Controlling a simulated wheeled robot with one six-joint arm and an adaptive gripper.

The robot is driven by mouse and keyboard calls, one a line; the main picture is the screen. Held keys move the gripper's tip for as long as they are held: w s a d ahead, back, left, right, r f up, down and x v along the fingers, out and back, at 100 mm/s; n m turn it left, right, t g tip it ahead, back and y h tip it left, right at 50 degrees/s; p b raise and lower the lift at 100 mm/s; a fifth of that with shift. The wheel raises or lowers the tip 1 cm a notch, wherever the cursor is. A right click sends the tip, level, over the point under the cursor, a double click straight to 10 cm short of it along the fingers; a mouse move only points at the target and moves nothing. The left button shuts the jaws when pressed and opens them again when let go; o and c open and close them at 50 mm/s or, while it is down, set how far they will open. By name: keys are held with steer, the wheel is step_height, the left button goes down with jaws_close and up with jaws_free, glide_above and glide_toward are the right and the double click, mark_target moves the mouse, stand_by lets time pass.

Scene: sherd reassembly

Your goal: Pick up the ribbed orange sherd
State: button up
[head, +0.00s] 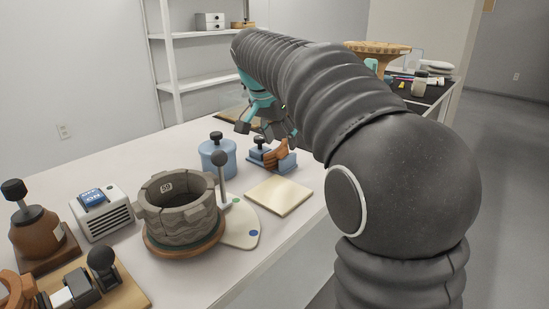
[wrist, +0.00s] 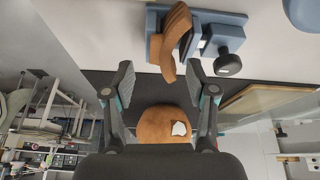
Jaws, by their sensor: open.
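The ribbed orange sherd (head: 276,153) stands in a blue holder (head: 287,163) with a black knob, on the white table toward the far edge. In the wrist view the sherd (wrist: 169,40) is a curved orange-brown piece at the top centre, beside the dark knob of the holder (wrist: 226,24). My gripper (head: 268,131) is just above and behind the sherd in the head view. In the wrist view its two fingers (wrist: 161,77) are spread apart with nothing gripped. The sherd's lower end reaches near the gap between the fingertips.
A grey ribbed pot (head: 180,215) stands on a round base, with a blue lidded jar (head: 216,157) behind it. A cream square tile (head: 279,195) lies in front of the holder. A round brown object (wrist: 164,124) shows beyond the fingers in the wrist view.

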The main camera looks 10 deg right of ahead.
steer(key=shift+x, duration=1.05)
steer(key=c, duration=0.9)
steer(key=shift+c, duration=0.2)
steer(key=shift+r, duration=0.1)
steer(key=shift+r, duration=0.4)
step_height(320, 180, up, 4)
steer(key=shift+f+p, duration=0.2)
steer(key=shift+p, duration=0.2)
steer(key=s+d+r, duration=0.6)
steer(key=d, duration=0.4)
steer(key=shift+r, duration=0.25)
